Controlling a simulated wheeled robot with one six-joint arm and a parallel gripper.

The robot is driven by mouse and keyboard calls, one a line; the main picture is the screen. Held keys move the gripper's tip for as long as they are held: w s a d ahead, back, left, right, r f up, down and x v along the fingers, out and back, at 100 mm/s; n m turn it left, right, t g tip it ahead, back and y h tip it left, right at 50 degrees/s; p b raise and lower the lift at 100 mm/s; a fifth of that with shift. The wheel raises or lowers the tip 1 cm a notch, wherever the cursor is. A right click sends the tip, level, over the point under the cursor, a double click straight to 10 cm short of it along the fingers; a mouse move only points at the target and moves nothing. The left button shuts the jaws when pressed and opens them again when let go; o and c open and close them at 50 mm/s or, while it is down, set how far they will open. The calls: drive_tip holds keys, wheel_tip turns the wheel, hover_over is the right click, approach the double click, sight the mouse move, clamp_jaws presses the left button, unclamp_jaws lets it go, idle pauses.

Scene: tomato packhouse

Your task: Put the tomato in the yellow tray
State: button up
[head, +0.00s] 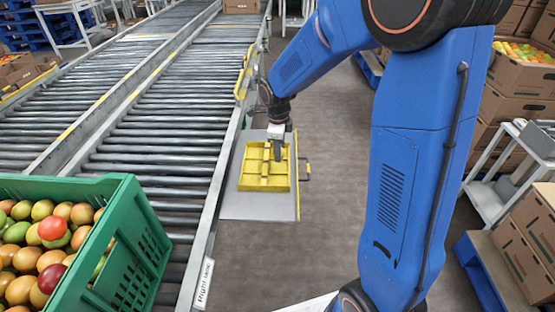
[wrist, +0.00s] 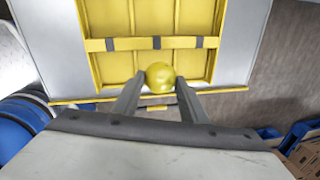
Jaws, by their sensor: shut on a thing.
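My gripper (head: 278,150) is over the yellow tray (head: 247,182) in the head view, with its fingers pointing down. In the wrist view its two fingers (wrist: 160,88) are shut on a round, glossy yellow tomato (wrist: 160,75). The tomato shows against the edge of the yellow tray (wrist: 112,67) nearest the fingers. The tray has raised ribs and a crossbar with dark bands. I cannot tell the tomato's height above it. In the head view I cannot make out the tomato at the fingers.
The tray lies on a grey shelf (head: 240,209) beside the roller conveyor (head: 165,140). A green crate (head: 130,240) of mixed round produce stands at lower left. Cardboard boxes (head: 525,240) and a white cart (head: 492,175) are at right. The floor between is clear.

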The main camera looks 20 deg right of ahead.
drive_tip(key=shift+d+f, duration=0.15)
drive_tip(key=shift+f, duration=1.95)
drive_tip(key=o, duration=0.8)
drive_tip(key=shift+f, duration=0.1)
drive_tip(key=shift+o, duration=0.2)
